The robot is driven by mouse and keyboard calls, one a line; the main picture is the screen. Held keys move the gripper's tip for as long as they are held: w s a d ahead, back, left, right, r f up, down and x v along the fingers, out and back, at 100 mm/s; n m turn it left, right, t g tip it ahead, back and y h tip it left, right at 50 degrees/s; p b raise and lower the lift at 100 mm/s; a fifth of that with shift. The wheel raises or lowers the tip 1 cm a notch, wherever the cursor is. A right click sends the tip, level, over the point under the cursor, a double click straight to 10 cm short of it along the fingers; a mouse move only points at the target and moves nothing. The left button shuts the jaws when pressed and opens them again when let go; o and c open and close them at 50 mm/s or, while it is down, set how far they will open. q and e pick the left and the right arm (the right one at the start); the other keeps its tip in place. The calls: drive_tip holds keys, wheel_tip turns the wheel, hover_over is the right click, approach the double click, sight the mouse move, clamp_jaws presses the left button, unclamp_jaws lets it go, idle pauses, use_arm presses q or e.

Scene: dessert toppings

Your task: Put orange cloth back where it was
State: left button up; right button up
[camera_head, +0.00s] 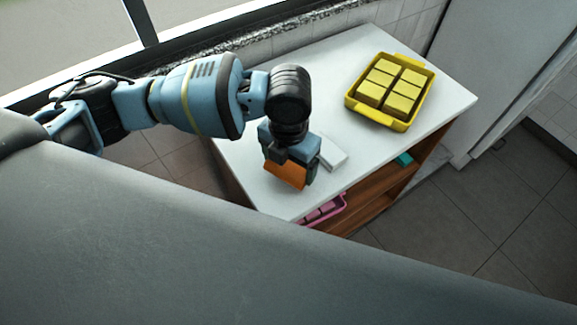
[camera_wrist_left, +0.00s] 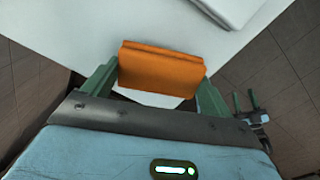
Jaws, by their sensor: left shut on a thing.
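An orange folded cloth (camera_head: 286,174) is at my left gripper (camera_head: 290,178) over the near left part of the white tabletop (camera_head: 245,165). In the left wrist view the orange cloth (camera_wrist_left: 160,68) sits between the two green fingers of the left gripper (camera_wrist_left: 158,84), which is shut on it. I cannot tell whether the cloth touches the table. A white folded cloth (camera_head: 332,154) lies on the tabletop just right of the gripper; part of it shows in the left wrist view (camera_wrist_left: 232,8).
A yellow tray (camera_head: 398,124) with several yellow blocks (camera_head: 381,78) stands at the table's far right. On the wooden shelf (camera_head: 372,187) below are a pink tray (camera_head: 338,209) with pink items and a teal item (camera_head: 403,159). The tabletop between the white cloth and yellow tray is clear.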

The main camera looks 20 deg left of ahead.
sight(289, 165)
use_arm(q)
drive_tip(key=shift+f, duration=1.15)
drive_tip(key=shift+f, duration=0.1)
drive_tip(key=o, duration=0.8)
wheel_tip(289, 165, up, 12)
drive_tip(key=shift+p, duration=0.4)
